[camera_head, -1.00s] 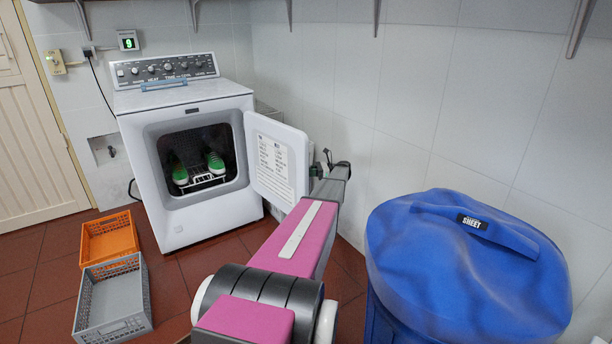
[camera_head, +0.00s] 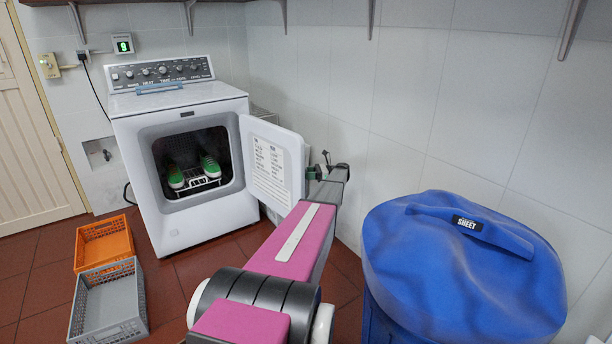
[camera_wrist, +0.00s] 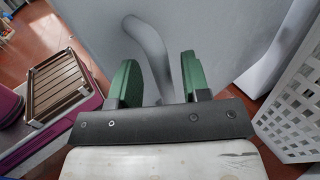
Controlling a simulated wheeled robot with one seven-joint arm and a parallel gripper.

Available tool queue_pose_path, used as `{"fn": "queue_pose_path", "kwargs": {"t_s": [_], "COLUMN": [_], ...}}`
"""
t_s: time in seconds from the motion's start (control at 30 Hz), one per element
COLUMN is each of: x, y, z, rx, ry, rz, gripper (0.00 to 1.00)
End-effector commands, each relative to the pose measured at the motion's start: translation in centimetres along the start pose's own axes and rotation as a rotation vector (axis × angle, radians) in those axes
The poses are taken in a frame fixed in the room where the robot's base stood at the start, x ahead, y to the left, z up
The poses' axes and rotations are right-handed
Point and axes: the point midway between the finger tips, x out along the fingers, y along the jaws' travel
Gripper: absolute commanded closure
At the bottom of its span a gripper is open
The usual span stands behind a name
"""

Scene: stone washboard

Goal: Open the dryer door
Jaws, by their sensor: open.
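The white dryer (camera_head: 180,150) stands against the back wall with its door (camera_head: 271,163) swung open to the right. Green shoes (camera_head: 192,172) sit on a rack inside the drum. My arm reaches forward, and my gripper (camera_head: 318,170) is beside the outer right edge of the door, partly hidden by the arm. In the wrist view, my gripper's two green fingers (camera_wrist: 158,82) are apart and empty. A pale surface, which seems to be the door's outer face (camera_wrist: 205,35), lies just beyond them, with a shadow between the fingers.
An orange crate (camera_head: 104,243) and a grey crate (camera_head: 108,303) stand on the red tile floor left of my arm. A large blue covered bin (camera_head: 462,265) stands close on the right. The wrist view shows a white lattice basket (camera_wrist: 293,115) at right and a wooden rack (camera_wrist: 57,88) at left.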

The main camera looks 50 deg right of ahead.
Motion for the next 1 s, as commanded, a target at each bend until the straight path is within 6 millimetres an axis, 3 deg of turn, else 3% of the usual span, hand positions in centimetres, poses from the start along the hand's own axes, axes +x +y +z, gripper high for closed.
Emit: {"fn": "queue_pose_path", "kwargs": {"t_s": [0.5,1.0], "x": [-8.8,-9.4], "y": [0.0,0.1], "z": [0.0,0.0], "rx": [0.001,0.001], "ry": [0.001,0.002], "rz": [-0.006,-0.008], "gripper": [0.57,0.57]}}
